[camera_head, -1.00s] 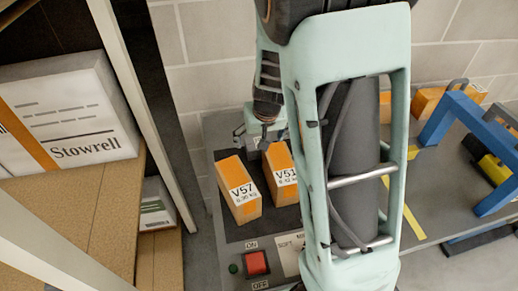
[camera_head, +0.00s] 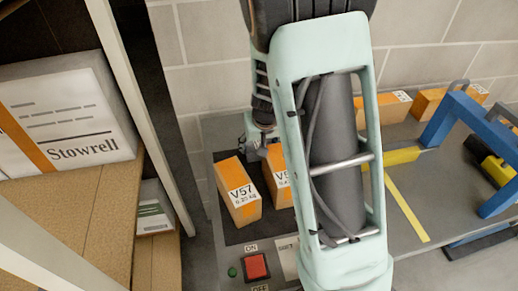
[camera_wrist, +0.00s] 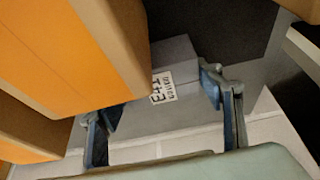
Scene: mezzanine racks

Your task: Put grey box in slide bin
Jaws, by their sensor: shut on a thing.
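The grey box (camera_wrist: 185,118) with a white printed label sits between the two fingers of my gripper (camera_wrist: 160,98) in the wrist view. My gripper is shut on it. Next to it in that view is a large orange-and-brown box (camera_wrist: 75,45), very near the left finger. In the head view my gripper (camera_head: 262,140) is at the far end of the dark mat, behind the orange boxes, and is partly hidden by my arm. The grey box cannot be made out clearly there. I cannot identify a slide bin in either view.
Orange box V57 (camera_head: 239,197) and a second orange box (camera_head: 276,176) stand close by on the mat. A red switch (camera_head: 257,267) is at the front. A blue frame (camera_head: 448,122) stands at right. Racking with a Stowrell carton (camera_head: 75,115) is at left; a block wall is behind.

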